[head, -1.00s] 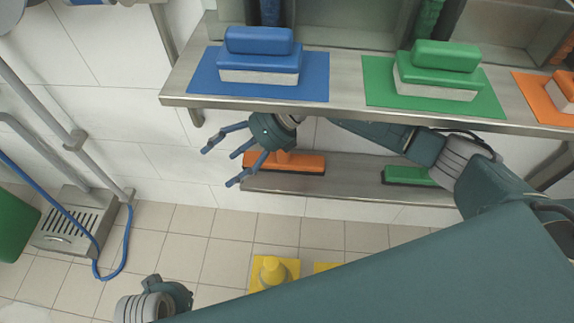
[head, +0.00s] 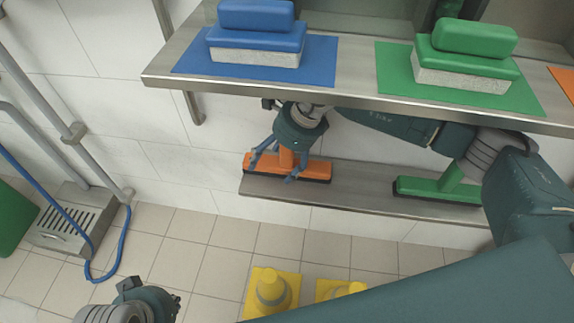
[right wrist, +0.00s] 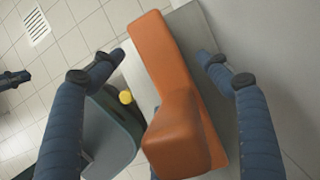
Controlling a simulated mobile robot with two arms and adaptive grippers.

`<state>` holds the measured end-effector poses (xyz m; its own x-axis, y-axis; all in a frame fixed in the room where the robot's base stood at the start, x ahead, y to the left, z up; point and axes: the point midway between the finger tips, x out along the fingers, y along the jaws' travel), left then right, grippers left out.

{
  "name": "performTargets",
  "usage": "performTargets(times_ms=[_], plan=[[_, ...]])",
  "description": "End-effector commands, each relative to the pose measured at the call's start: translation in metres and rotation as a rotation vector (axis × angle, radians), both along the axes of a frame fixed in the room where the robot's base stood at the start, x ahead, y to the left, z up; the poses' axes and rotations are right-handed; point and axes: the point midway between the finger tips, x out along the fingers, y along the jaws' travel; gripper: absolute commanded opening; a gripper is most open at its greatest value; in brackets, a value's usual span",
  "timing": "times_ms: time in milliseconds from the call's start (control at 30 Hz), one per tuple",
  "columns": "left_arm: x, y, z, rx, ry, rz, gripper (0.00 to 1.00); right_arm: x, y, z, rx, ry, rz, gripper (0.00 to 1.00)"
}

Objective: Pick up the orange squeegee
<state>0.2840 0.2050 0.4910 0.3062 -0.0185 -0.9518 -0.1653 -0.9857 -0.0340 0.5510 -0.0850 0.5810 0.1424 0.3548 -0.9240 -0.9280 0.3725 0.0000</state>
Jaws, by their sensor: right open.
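The orange squeegee (head: 314,168) lies on the lower metal shelf, near its left end. Its upright handle points up into my right gripper (head: 278,165). In the right wrist view the squeegee (right wrist: 160,50) fills the middle, with its handle (right wrist: 180,130) nearest the camera. The fingers of my right gripper (right wrist: 162,62) stand apart on either side of it, with visible gaps. My left gripper (head: 150,298) is partly visible at the bottom left, far from the squeegee; its fingers cannot be made out.
A green squeegee (head: 437,191) lies further right on the lower shelf (head: 350,192). The upper shelf (head: 345,90) overhangs, carrying a blue brush (head: 256,38) and a green brush (head: 465,60) on mats. Yellow cones (head: 272,287) stand on the floor. A blue hose (head: 124,245) hangs at left.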

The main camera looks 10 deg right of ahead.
Motion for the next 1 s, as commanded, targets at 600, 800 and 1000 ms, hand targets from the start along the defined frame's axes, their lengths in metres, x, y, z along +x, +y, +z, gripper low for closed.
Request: performTargets(times_ms=[600, 800, 1000], plan=[[0.000, 0.000, -0.003, 0.000, 0.000, 0.000, 0.00, 0.003, 0.004, -0.012, 0.000, 0.000, -0.002, 0.17], [0.000, 0.000, -0.002, 0.000, 0.000, 0.000, 0.00, 0.003, 0.004, -0.011, 0.000, -0.002, -0.002, 0.16], [0.000, 0.000, 0.001, 0.000, 0.000, 0.000, 0.00, 0.000, 0.006, -0.002, 0.002, -0.003, -0.001, 0.16]])
